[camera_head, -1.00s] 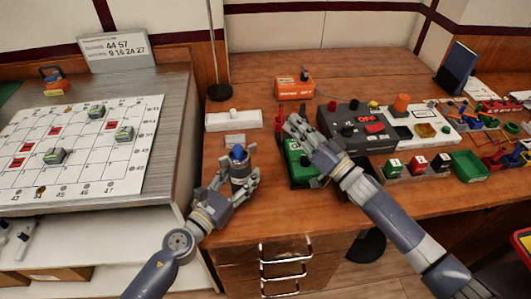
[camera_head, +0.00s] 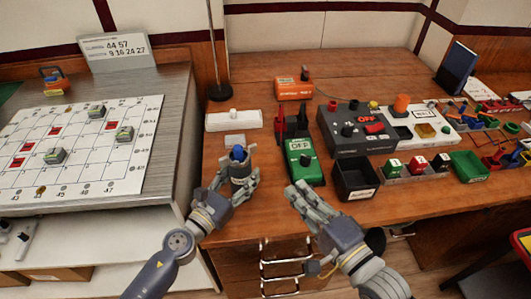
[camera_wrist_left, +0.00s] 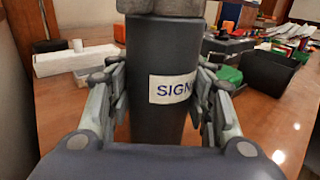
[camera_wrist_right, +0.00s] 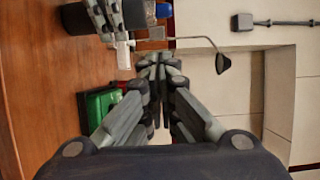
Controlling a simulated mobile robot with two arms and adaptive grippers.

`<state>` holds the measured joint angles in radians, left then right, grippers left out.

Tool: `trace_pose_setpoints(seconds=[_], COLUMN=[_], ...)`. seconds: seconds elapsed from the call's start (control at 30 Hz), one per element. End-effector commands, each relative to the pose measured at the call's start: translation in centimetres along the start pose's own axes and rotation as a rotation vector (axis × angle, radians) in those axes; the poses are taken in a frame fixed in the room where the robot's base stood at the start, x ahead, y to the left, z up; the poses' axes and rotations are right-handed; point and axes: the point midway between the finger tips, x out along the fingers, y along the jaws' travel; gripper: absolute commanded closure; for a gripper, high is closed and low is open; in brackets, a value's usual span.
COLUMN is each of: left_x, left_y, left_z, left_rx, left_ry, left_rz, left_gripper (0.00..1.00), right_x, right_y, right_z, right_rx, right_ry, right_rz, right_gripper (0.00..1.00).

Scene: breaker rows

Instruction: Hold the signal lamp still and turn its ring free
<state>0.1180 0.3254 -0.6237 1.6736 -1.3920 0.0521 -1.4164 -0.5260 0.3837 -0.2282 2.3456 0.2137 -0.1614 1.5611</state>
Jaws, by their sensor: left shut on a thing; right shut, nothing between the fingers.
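The signal lamp (camera_head: 238,168) stands upright near the desk's front edge, a dark cylinder with a blue top. My left gripper (camera_head: 240,184) is shut around its body. In the left wrist view the lamp body (camera_wrist_left: 160,60) sits between both fingers, with a label partly reading "SIGN" and a grey ring (camera_wrist_left: 160,5) cut by the top edge. My right gripper (camera_head: 300,190) is shut and empty, to the right of the lamp and apart from it. In the right wrist view its fingertips (camera_wrist_right: 160,62) are together, and the lamp's blue top (camera_wrist_right: 163,10) shows beyond them.
A green meter reading OFF (camera_head: 304,165) stands behind my right gripper, with a black open bin (camera_head: 355,192) to its right. A dark control box (camera_head: 345,118) and a white strip (camera_head: 235,124) lie further back. The desk's middle back is clear.

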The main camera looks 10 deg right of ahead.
Motion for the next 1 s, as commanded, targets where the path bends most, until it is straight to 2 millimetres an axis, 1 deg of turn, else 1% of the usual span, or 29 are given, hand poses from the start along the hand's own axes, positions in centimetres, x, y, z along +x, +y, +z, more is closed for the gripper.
trace_pose_setpoints(seconds=[0.17, 0.7, 0.83, 1.0], left_x=[0.1, 0.1, 0.1, 0.1], left_y=[0.0, 0.1, 0.1, 0.1], left_z=[0.2, 0.2, 0.2, 0.2], left_rx=[0.001, 0.001, 0.001, 0.001], left_ry=[-0.004, -0.004, -0.004, -0.004], left_rz=[0.001, 0.001, 0.001, 0.001], left_gripper=[0.96, 0.96, 0.96, 0.96], right_x=[2.0, 10.9, 12.5, 13.5], right_y=[-0.1, -0.2, -0.1, 0.0], right_z=[0.0, 0.0, 0.0, 0.0], right_rx=[0.001, -0.002, -0.002, -0.001], right_ry=[0.000, -0.001, 0.000, -0.001], right_rz=[-0.004, -0.004, -0.002, -0.001], right_gripper=[1.00, 1.00, 1.00, 1.00])
